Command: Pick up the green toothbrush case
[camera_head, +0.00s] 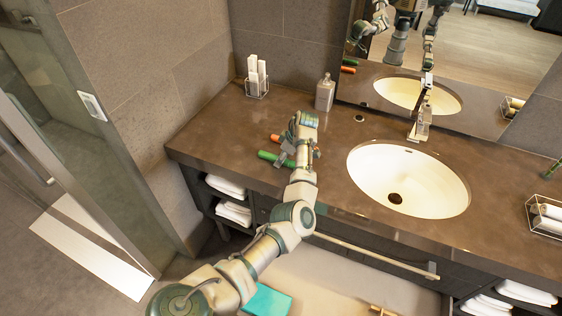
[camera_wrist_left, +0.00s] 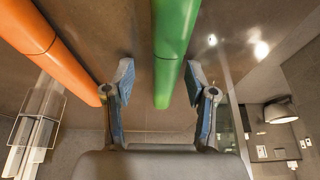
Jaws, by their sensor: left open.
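The green toothbrush case (camera_head: 268,156) lies on the brown countertop, left of the sink; its right part is hidden behind my gripper in the head view. My left gripper (camera_head: 285,149) is over it, with the fingers open. In the left wrist view the green case (camera_wrist_left: 175,45) runs between the two spread fingers (camera_wrist_left: 158,82), closer to the right finger. I cannot tell whether a finger touches it. An orange case (camera_wrist_left: 45,45) lies beside it, outside the left finger; it also shows in the head view (camera_head: 275,138). My right gripper is not in view.
A soap dispenser (camera_head: 325,93) and a wire holder with white items (camera_head: 257,80) stand at the back. The white sink (camera_head: 408,181) and its faucet (camera_head: 421,122) are to the right. A wire basket (camera_head: 545,215) sits at the far right. The counter's left part is clear.

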